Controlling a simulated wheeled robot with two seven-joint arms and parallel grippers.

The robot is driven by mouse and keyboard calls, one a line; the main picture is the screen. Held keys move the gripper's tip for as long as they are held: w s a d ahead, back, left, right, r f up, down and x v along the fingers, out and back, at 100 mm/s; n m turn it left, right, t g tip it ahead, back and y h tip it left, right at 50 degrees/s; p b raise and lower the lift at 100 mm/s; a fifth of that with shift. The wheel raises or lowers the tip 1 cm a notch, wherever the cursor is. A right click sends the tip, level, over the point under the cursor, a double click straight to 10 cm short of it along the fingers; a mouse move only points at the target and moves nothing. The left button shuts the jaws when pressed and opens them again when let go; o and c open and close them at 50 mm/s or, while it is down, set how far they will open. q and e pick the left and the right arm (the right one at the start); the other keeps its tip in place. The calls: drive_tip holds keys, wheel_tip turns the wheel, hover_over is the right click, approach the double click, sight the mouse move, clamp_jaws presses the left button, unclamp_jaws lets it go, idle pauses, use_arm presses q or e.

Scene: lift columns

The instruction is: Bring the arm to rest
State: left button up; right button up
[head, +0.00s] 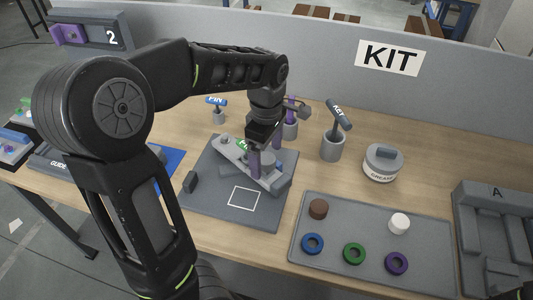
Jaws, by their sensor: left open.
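My left arm comes in from the left, bends across the table and ends in my left gripper (262,140). The gripper is open and hangs over the grey fixture (270,183) on the dark square plate (205,200). A purple post (255,163) stands just below the gripper. I cannot tell whether the fingers touch it. My arm partly hides the area behind it. My right gripper is not in view.
A grey tray (375,273) holds blue, green and purple rings, a brown cylinder and a white one. A grease tub (382,163) and a cup with a KEY-like handle (333,147) stand behind. A grey fixture marked A (495,215) is at right. A KIT panel (390,58) closes the back.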

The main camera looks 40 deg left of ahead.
use_arm(q)
drive_tip(key=shift+r+p, duration=0.55)
drive_tip(key=shift+r, duration=0.2)
drive_tip(key=shift+r, duration=0.15)
drive_tip(key=shift+r+p, duration=2.25)
drive_tip(key=shift+r, duration=0.15)
clamp_jaws()
idle(0.4)
